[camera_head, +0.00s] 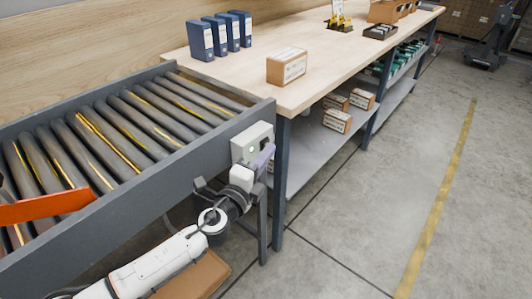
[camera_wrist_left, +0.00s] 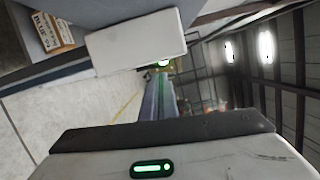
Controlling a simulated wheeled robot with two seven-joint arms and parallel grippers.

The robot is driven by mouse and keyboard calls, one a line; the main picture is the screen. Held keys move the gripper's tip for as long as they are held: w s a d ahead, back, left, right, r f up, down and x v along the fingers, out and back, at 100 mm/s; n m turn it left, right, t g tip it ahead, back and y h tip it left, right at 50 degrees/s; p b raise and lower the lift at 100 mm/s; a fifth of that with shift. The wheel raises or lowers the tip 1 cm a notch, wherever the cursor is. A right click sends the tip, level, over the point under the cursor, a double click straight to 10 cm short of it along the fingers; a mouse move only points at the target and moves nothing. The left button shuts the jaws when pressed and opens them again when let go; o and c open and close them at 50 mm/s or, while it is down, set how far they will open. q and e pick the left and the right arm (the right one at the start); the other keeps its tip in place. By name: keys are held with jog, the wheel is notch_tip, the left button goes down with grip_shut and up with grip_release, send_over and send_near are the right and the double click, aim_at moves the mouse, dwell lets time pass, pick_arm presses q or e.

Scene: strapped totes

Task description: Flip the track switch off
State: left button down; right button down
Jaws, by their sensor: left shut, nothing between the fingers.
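In the left wrist view the shut fingers (camera_wrist_left: 158,98) point toward a green light, and a pale box (camera_wrist_left: 135,42) fills the upper left. My right gripper is not in view.
The roller conveyor (camera_head: 190,163) lies at left, with an orange bar (camera_head: 45,207) across it. A wooden workbench (camera_head: 330,58) adjoins it, bearing blue binders (camera_head: 220,35) and a cardboard box (camera_head: 287,66). More boxes (camera_head: 337,121) sit on its lower shelf.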

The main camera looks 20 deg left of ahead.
pick_arm(q)
jog(key=shift+a+r, duration=0.1)
jog(key=shift+a, duration=0.1)
jog(key=s+d, duration=0.2)
jog(key=s, duration=0.9)
jog(key=shift+d+r+n, duration=0.25)
jog(key=shift+r+n, duration=0.15)
dwell(0.5)
